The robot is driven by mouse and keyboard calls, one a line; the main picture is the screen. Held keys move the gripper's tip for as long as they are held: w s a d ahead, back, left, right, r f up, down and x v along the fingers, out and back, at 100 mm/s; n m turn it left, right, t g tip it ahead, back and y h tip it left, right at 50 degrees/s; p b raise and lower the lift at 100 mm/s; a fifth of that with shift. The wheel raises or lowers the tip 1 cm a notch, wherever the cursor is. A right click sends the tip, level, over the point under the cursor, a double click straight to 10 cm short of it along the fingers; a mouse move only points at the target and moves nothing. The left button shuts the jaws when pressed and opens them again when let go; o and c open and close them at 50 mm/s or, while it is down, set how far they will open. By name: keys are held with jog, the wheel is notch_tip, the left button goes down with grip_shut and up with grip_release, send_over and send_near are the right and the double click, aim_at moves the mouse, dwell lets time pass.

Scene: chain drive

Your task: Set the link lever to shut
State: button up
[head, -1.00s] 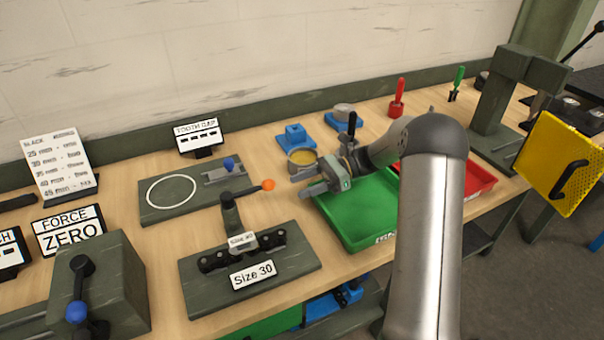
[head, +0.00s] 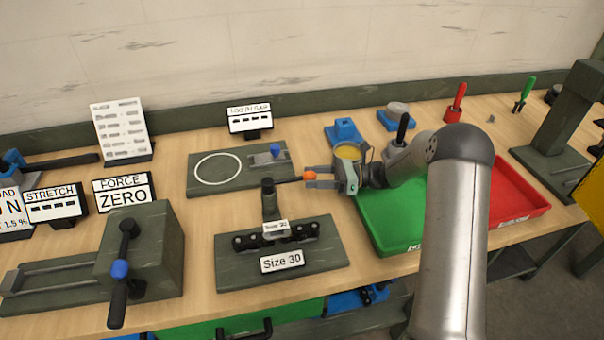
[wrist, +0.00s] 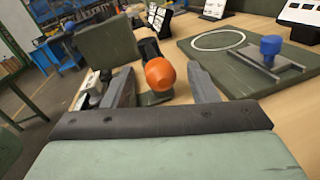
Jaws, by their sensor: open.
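The link lever is a dark bar with an orange knob (head: 309,176), reaching right from a dark post (head: 269,200) on the fixture labelled Size 30 (head: 282,262). My gripper (head: 318,177) is open at the lever's right end, with the orange knob between or very near its fingers. In the wrist view the orange knob (wrist: 160,73) shows between the two open fingers (wrist: 163,92), nearer the left one. I cannot tell whether a finger touches it. The lever bar is mostly hidden behind the knob in the wrist view.
A green tray (head: 372,236) lies under my arm and a red tray (head: 522,208) is further right. A plate with a white ring (head: 190,180) and a blue-knobbed slide (head: 275,149) sits behind the lever. A box with a blue-knobbed handle (head: 120,269) stands at left.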

aim_at(303, 177)
jog(key=shift+s+a+p, duration=0.15)
jog(key=shift+a+p, duration=0.15)
jog(key=shift+a, duration=1.55)
grip_shut()
jog(key=shift+d, duration=0.1)
